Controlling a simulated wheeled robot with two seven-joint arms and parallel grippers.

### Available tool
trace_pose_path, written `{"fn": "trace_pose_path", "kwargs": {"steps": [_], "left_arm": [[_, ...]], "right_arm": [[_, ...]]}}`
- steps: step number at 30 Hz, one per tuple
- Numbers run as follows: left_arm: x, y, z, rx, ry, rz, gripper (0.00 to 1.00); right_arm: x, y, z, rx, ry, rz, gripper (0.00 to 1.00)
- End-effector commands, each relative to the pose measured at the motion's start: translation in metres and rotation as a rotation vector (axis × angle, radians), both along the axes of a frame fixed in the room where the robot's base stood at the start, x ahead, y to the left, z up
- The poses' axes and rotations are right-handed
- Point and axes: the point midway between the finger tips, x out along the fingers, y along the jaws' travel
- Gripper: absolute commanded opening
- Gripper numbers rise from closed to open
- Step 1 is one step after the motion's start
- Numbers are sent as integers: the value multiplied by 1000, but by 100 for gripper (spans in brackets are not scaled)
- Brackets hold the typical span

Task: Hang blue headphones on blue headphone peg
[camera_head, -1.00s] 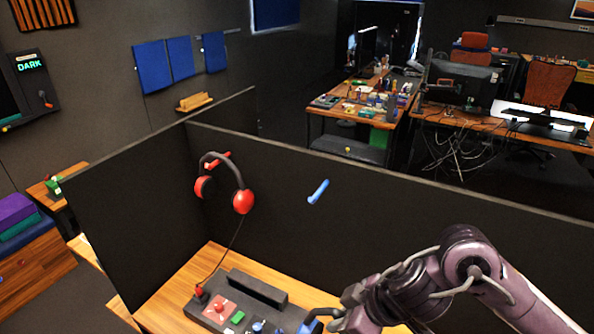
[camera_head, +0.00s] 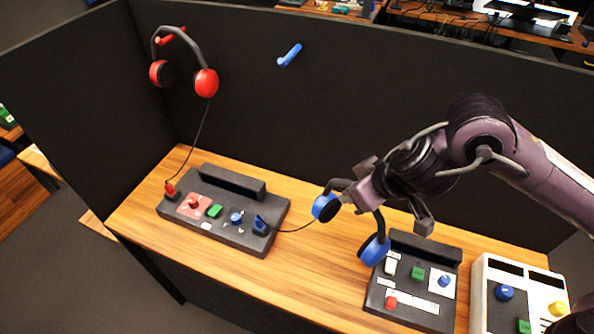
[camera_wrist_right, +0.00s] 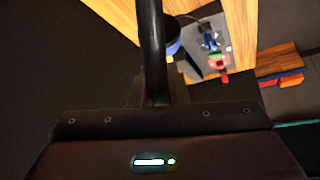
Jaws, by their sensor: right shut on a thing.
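The blue headphones (camera_head: 374,251) have blue ear cups and a dark band. My right gripper (camera_head: 360,192) is shut on the band and holds them above the wooden desk, with both cups hanging below. In the right wrist view, the dark band (camera_wrist_right: 152,50) runs up from the jaws, with part of a blue cup (camera_wrist_right: 173,45) beside it. A cable leads from the headphones to a blue plug on the left panel. The blue peg (camera_head: 290,54) sticks out of the dark partition, up and left of the gripper, and is empty. My left gripper is not in view.
Red headphones (camera_head: 206,82) hang on a red peg (camera_head: 171,37) left of the blue peg. Dark control panels (camera_head: 245,240) and (camera_head: 405,300) and a white panel (camera_head: 490,300) stand on the desk (camera_head: 140,215). The partition around the blue peg is clear.

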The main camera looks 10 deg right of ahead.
Motion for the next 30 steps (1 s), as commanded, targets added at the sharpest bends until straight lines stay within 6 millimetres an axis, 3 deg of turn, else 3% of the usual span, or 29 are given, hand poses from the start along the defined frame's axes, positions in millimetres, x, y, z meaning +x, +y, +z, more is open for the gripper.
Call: {"fn": "trace_pose_path", "kwargs": {"steps": [5,12,16,21,30], "left_arm": [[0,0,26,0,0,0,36],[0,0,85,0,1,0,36],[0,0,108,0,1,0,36],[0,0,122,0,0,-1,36],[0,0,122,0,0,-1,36]], "right_arm": [[-2,12,19,-2,6,67,0],[-11,47,55,-4,12,280,0],[-17,63,68,-2,9,380,0],[-21,75,75,1,1,456,0],[-23,78,73,0,-2,476,0]]}}
